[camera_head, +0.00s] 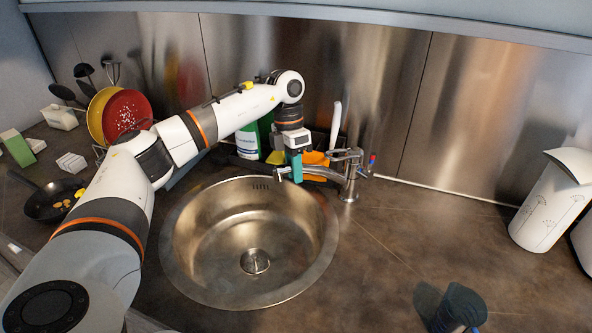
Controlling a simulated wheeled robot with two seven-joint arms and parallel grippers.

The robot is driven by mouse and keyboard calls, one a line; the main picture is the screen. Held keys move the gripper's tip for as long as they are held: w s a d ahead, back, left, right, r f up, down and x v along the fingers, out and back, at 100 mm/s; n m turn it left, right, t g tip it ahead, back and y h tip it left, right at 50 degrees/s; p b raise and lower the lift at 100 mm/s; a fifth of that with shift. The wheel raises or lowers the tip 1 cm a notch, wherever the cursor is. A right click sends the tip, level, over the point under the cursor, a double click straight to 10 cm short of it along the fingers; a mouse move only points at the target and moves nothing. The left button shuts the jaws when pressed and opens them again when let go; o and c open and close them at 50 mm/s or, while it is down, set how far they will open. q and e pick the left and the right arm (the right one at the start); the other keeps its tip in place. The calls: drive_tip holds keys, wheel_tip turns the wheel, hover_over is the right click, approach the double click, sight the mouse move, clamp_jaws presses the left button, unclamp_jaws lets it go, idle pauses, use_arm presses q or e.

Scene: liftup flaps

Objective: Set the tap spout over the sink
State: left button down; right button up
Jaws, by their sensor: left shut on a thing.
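The chrome tap (349,178) stands on the counter behind and to the right of the round steel sink (180,244). Its spout (322,173) points left from the tap body, and its tip appears above the sink's back right rim. My left gripper (295,170) reaches down from above and is shut on the spout near its tip. The teal fingers hide part of the spout. The tap's lever, with a red and blue mark, is on top at the right.
A green-and-white bottle (247,141) and an orange item (315,158) stand behind the gripper against the steel wall. A pan (50,203) and plates (126,114) are at the left. A white jug (549,205) is at the right. Counter right of the sink is mostly clear.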

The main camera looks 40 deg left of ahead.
use_arm(q)
drive_tip(key=c, duration=1.2)
unclamp_jaws()
drive_tip(key=shift+c, duration=0.2)
drive_tip(key=v, duration=1.2)
drive_tip(key=shift+b, duration=0.4)
